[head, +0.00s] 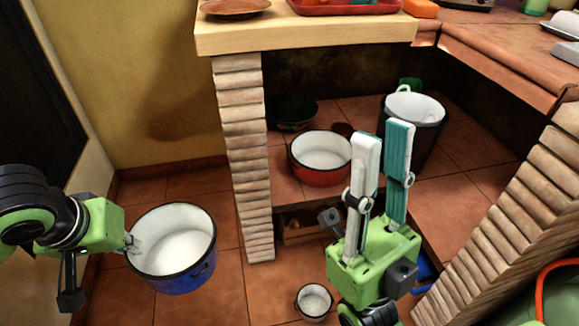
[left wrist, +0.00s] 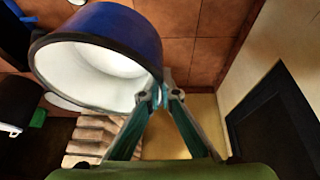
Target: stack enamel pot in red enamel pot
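The enamel pot (head: 190,275) is blue outside and white inside with a dark rim. It hangs tilted in the air at the left of the head view and looms large in the left wrist view (left wrist: 125,28). My left gripper (head: 133,243) is shut on its rim; the fingers converge there in the left wrist view (left wrist: 165,84). The red enamel pot (head: 322,176), white inside and empty, stands upright on the tiled shelf under the counter, to the right of the blue pot. My right gripper (head: 384,130) points up, fingers apart and empty, in front of the shelf.
A brick pillar (head: 243,150) stands between the blue pot and the shelf. A dark bowl (head: 293,115) and a lined bin (head: 415,118) flank the red pot. A small white pot (head: 314,302) sits low in front. The wooden counter (head: 305,35) overhangs the shelf.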

